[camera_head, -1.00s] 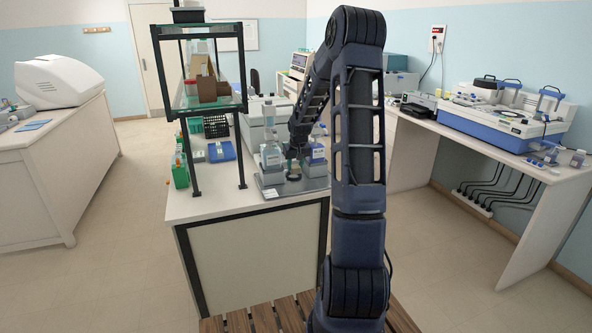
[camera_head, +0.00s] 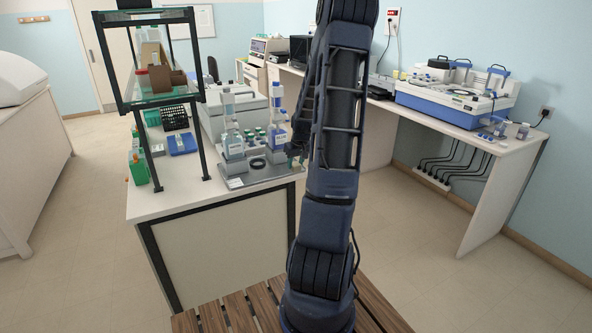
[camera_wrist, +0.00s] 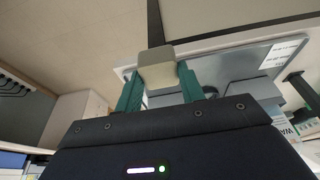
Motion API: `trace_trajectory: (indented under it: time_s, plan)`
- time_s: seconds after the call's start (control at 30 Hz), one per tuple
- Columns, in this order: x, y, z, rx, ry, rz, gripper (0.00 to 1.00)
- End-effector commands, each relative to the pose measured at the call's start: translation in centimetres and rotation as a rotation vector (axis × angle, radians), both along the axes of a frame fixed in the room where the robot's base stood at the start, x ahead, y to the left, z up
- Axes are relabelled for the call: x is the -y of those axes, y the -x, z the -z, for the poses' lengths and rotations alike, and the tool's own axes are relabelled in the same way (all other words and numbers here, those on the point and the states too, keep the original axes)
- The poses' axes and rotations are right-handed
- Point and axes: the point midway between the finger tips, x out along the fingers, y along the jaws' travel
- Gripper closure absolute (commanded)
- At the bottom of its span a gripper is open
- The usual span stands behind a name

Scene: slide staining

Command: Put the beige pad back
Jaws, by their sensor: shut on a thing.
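The beige pad (camera_wrist: 158,68) is a small block with rounded edges, held between the green fingers of my gripper (camera_wrist: 157,78) in the wrist view. A metal tray (camera_wrist: 220,66) lies behind and to the right of the pad in that view. In the head view, my gripper (camera_head: 293,153) is small and dark at the right edge of the same tray (camera_head: 285,174). The pad cannot be made out there.
A glass-shelved rack (camera_head: 196,128) stands at the bench's left. Several small green-capped bottles (camera_head: 258,133) and a white instrument (camera_head: 228,112) stand behind the tray. A blue-and-white machine (camera_head: 440,105) sits on the right-hand bench (camera_head: 485,160). The floor between the benches is clear.

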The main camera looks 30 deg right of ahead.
Motion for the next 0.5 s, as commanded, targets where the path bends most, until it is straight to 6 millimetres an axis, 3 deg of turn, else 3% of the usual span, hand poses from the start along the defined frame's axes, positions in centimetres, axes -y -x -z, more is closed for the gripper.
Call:
trace_trajectory:
  time_s: [0.3,0.5]
  plan:
    - [4.1,5.8,1.1,0.003,0.006,0.006,0.9]
    - [5.2,7.8,1.5,0.004,0.009,0.003,0.9]
